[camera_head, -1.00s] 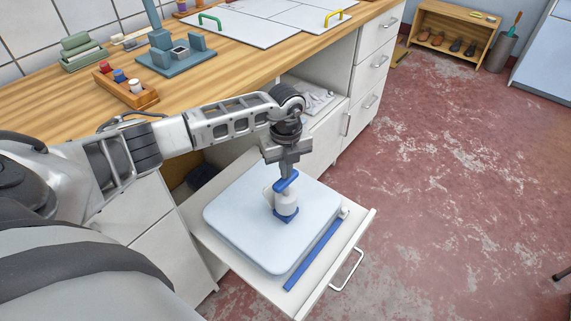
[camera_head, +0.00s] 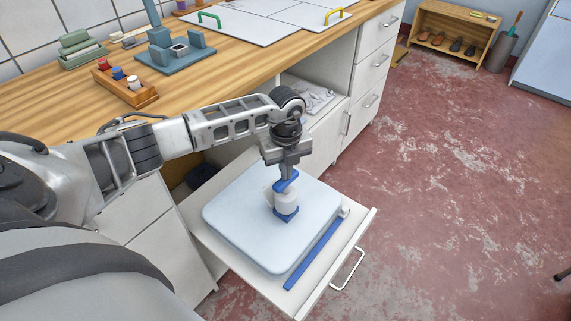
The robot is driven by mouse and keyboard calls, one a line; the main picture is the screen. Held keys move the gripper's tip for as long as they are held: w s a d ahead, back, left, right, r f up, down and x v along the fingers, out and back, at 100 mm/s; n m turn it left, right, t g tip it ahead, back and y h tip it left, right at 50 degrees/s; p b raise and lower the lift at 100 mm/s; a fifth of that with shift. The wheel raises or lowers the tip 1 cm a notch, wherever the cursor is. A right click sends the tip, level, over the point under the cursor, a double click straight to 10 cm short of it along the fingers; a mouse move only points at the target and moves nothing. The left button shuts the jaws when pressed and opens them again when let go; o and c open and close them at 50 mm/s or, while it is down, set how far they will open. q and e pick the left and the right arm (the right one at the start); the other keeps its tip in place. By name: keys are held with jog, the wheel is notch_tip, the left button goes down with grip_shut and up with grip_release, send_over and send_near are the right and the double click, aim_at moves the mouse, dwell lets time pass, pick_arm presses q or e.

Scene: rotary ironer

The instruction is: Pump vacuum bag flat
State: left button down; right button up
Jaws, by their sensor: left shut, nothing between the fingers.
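The vacuum bag (camera_head: 242,221) is a pale blue, rounded, thick slab lying on a pulled-out white drawer or shelf (camera_head: 335,262). A small pump with a white body (camera_head: 285,202) and a blue base stands upright on the bag, right of its middle. A blue handle (camera_head: 287,184) tops the pump. My left gripper (camera_head: 286,172) points down right at the handle, shut with nothing between its fingers; its fingertips are partly hidden against the handle. A blue strip (camera_head: 315,254) lies along the bag's right side. My right gripper is not in view.
A wooden counter (camera_head: 190,93) runs behind, with a wooden rack of spools (camera_head: 128,89), a blue-grey device (camera_head: 176,55) and white boards (camera_head: 252,25). An open compartment (camera_head: 309,95) lies beyond my arm.

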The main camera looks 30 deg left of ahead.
aim_at(285, 183)
pick_arm(q)
jog(key=shift+s+f+b, duration=0.1)
jog(key=shift+f+b, duration=1.5)
jog(key=shift+f, duration=0.75)
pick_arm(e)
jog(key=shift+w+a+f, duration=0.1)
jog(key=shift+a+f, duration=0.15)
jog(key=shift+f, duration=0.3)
pick_arm(q)
jog(key=shift+r, duration=0.1)
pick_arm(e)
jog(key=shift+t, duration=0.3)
pick_arm(q)
jog(key=shift+r+p, duration=2.1)
jog(key=shift+r, duration=0.15)
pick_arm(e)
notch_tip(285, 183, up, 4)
pick_arm(q)
jog(key=shift+r+p, duration=0.4)
jog(key=shift+r, duration=0.05)
jog(key=shift+r+p, duration=2.65)
jog(key=shift+r, duration=0.4)
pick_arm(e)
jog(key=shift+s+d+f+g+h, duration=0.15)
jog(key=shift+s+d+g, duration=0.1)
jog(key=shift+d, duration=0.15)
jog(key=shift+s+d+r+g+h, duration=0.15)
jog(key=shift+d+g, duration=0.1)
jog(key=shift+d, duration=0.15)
